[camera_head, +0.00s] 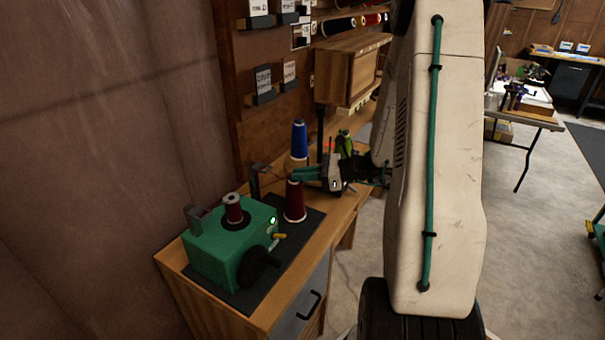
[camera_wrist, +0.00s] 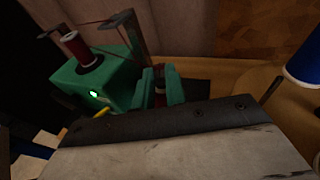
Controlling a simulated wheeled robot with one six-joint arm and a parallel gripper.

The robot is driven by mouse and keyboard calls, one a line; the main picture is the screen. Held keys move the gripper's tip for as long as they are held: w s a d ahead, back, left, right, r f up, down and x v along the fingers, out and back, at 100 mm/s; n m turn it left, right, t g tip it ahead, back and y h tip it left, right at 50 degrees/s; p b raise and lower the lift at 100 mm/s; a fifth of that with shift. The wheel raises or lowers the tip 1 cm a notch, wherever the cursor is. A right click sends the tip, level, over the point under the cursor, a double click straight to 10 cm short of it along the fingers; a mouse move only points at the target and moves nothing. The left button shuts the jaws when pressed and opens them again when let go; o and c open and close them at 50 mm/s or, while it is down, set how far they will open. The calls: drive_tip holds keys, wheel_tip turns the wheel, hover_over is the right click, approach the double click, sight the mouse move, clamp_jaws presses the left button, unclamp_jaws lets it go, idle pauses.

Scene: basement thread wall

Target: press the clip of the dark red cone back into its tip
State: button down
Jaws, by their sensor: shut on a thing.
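The dark red cone (camera_head: 295,205) stands upright on the dark mat, to the right of the green winding machine. My gripper (camera_head: 296,174) reaches in from the right at the height of the cone's tip, its green fingers level there. In the wrist view my gripper (camera_wrist: 160,88) is shut with its two green fingers on either side of the upper part of the dark red cone (camera_wrist: 160,92). The clip cannot be made out; the fingers and wrist body hide much of the tip.
The green winding machine (camera_head: 232,248) with a small red spool (camera_head: 233,208) stands close on the left. The wooden wall cabinet (camera_head: 345,72) overhangs the bench.

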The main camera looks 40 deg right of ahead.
drive_tip(key=shift+s+d, duration=0.1)
drive_tip(key=shift+d, duration=0.05)
drive_tip(key=shift+f, duration=0.3)
idle(0.4)
drive_tip(key=c, duration=1.4)
unclamp_jaws()
drive_tip(key=shift+o, duration=0.2)
drive_tip(key=v, duration=0.7)
drive_tip(key=shift+s+d, duration=0.25)
